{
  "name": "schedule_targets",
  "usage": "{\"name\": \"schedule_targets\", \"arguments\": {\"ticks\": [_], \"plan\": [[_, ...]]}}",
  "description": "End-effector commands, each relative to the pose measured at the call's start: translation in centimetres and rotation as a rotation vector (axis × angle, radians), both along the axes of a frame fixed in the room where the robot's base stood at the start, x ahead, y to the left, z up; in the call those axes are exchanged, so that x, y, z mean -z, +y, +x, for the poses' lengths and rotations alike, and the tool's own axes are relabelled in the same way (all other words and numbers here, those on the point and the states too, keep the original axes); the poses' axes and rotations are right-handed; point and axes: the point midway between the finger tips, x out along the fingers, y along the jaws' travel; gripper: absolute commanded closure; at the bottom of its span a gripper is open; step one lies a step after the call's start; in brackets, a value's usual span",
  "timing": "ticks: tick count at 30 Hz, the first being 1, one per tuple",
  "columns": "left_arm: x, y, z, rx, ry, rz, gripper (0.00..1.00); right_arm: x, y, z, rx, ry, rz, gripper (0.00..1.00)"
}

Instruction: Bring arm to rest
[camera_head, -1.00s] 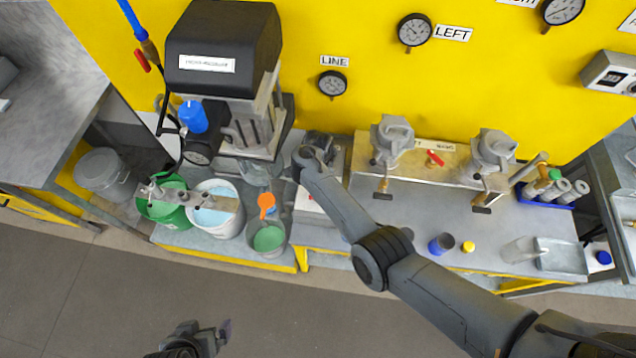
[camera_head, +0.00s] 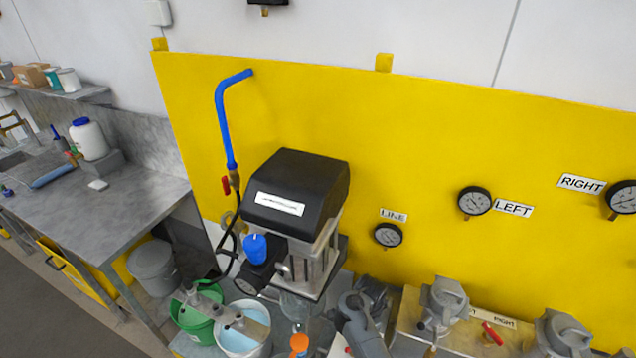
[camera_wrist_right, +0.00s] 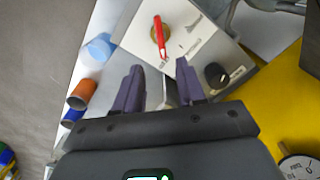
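The gripper end is mostly hidden there by the arm itself. In the right wrist view, my right gripper (camera_wrist_right: 158,80) has its two dark fingers apart, with nothing clearly held between them. The fingers point toward a pale panel (camera_wrist_right: 190,45) with a red lever (camera_wrist_right: 160,38) and a black knob (camera_wrist_right: 215,75).
A yellow wall panel (camera_head: 420,130) with gauges (camera_head: 388,235) rises behind. An orange cup (camera_wrist_right: 82,94) shows in the wrist view.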

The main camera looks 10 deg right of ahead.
Motion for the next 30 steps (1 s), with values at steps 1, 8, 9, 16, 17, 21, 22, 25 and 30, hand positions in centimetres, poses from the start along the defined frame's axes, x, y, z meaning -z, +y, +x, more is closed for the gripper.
{"name": "schedule_targets", "arguments": {"ticks": [1, 8, 9, 16, 17, 21, 22, 25, 30], "plan": [[-0.3, 0.0, 0.0, 0.000, 0.000, 0.000, 0.00, 0.3, -0.4, -0.5, -0.019, -0.006, 0.002, 0.61], [-1.6, 0.0, 0.0, 0.002, 0.001, 0.002, 0.00, 1.3, -2.9, -4.4, -0.240, -0.076, 0.009, 0.61], [-1.9, 0.1, 0.0, 0.002, 0.001, 0.003, 0.00, 1.3, -3.5, -5.5, -0.297, -0.092, 0.004, 0.61], [-3.5, 0.3, 0.0, 0.007, 0.000, 0.011, 0.00, -1.5, -5.6, -13.8, -0.681, -0.176, -0.053, 0.61], [-3.7, 0.3, 0.0, 0.008, 0.000, 0.012, 0.00, -2.2, -5.8, -15.0, -0.733, -0.183, -0.064, 0.61], [-4.5, 0.4, 0.0, 0.009, 0.000, 0.015, 0.00, -5.9, -5.8, -20.6, -0.981, -0.215, -0.118, 0.61], [-4.7, 0.4, 0.0, 0.009, 0.000, 0.015, 0.00, -6.7, -5.7, -21.8, -1.031, -0.220, -0.128, 0.61], [-5.2, 0.3, 0.0, 0.009, 0.000, 0.014, 0.00, -9.5, -5.3, -25.2, -1.182, -0.235, -0.161, 0.61], [-5.7, 0.3, 0.0, 0.008, 0.000, 0.011, 0.00, -13.3, -4.6, -29.2, -1.366, -0.252, -0.202, 0.61]]}}
